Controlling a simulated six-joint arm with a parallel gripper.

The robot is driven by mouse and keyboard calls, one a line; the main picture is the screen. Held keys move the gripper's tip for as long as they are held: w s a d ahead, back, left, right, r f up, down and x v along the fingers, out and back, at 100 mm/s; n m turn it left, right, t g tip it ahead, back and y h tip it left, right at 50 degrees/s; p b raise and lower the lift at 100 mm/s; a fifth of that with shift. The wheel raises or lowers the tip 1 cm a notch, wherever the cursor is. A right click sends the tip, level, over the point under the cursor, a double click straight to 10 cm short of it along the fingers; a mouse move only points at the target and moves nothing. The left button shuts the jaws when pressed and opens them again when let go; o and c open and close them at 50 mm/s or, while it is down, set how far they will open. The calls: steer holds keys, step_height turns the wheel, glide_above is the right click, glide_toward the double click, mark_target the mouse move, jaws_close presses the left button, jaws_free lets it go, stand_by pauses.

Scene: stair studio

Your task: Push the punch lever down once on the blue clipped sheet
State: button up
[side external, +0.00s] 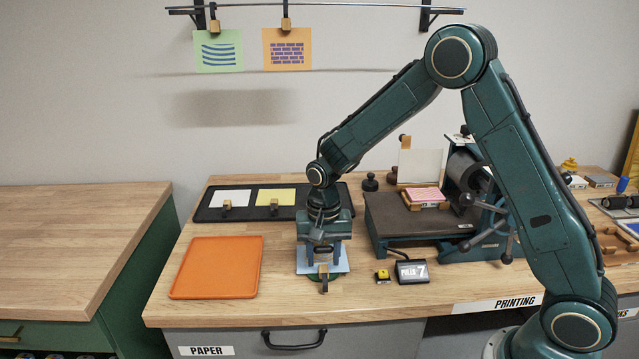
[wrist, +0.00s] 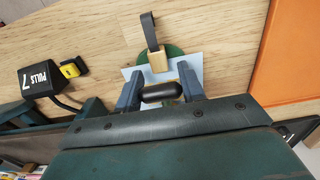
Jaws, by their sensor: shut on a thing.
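My gripper (side external: 324,262) points straight down over the blue sheet (side external: 341,258) near the table's front edge. The blue sheet (wrist: 191,66) lies under the fingers, on a round green punch base (wrist: 174,50) that is mostly hidden. How far down the lever is, I cannot tell.
An orange tray (side external: 215,267) lies to the left. A counter display reading "PULLS 7" (side external: 411,271) and a small yellow button box (side external: 382,276) stand to the right. Behind are a black tray (side external: 240,211) with clipped sheets and a printing press (side external: 420,225).

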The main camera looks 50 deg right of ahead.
steer(key=shift+s+r, duration=0.1)
steer(key=shift+r, duration=0.4)
steer(key=o, duration=1.6)
steer(key=shift+c, duration=0.2)
steer(key=shift+r, duration=0.1)
steer(key=s+a+r, duration=0.4)
steer(key=r, duration=0.3)
steer(key=shift+a+r, duration=0.15)
steer(key=shift+r, duration=0.25)
steer(key=shift+s+r, duration=0.1)
stand_by(0.3)
